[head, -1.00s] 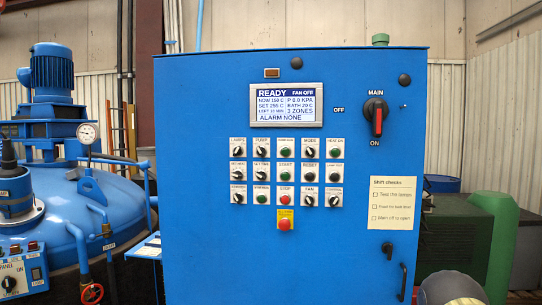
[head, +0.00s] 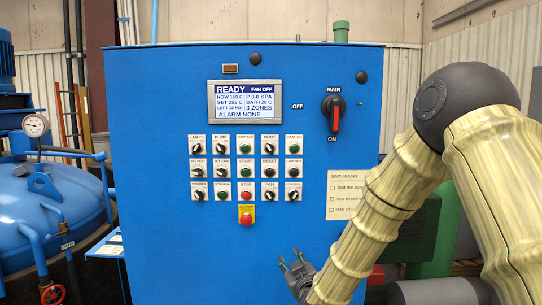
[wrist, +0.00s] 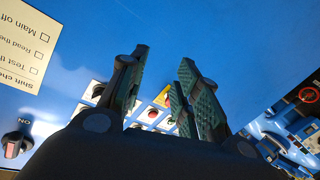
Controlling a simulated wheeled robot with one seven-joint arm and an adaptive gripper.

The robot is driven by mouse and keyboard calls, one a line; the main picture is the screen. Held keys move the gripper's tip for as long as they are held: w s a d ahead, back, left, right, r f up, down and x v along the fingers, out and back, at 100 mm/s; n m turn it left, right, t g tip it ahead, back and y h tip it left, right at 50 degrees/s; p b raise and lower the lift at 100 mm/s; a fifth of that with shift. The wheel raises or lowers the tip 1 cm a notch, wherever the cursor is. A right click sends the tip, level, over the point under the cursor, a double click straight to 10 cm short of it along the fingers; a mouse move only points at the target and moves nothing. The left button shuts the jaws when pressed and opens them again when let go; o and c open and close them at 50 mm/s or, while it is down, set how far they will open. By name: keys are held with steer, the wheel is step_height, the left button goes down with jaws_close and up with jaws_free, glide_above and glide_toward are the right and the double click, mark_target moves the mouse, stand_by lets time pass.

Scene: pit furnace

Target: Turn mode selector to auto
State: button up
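The mode selector (head: 270,147) is a small black knob on a white plate labelled MODE, in the top row of controls on the blue cabinet (head: 150,240). Its exact pointing direction is too small to tell. The display (head: 245,100) reads READY, FAN OFF, ALARM NONE. My gripper (head: 290,262) is below and right of the button rows in the head view, apart from the selector. In the wrist view my gripper (wrist: 155,88) has its two fingers spread with nothing between them. The gripper hides much of the controls there.
The red main switch (head: 335,117) is at the cabinet's upper right. A red emergency button (head: 246,218) sits under the rows. A paper note (head: 341,195) is partly behind my arm. A blue furnace vessel (head: 60,200) stands at left.

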mark_target(270, 150)
steer(key=w+a+r+n+t+y+p, duration=0.1)
steer(key=a+r+t, duration=0.15)
steer(key=r, duration=1.15)
steer(key=w+a+r+n+t+p, duration=0.1)
steer(key=w+a+r+t, duration=0.15)
steer(key=r, duration=1.05)
steer(key=p+x, duration=0.1)
steer(key=x, duration=0.2)
steer(key=p+x, duration=0.2)
steer(key=x, duration=0.1)
steer(key=p+x, duration=0.1)
steer(key=x, duration=0.3)
steer(key=shift+s+d+r, duration=0.1)
steer(key=shift+d+r, duration=0.2)
jaws_close()
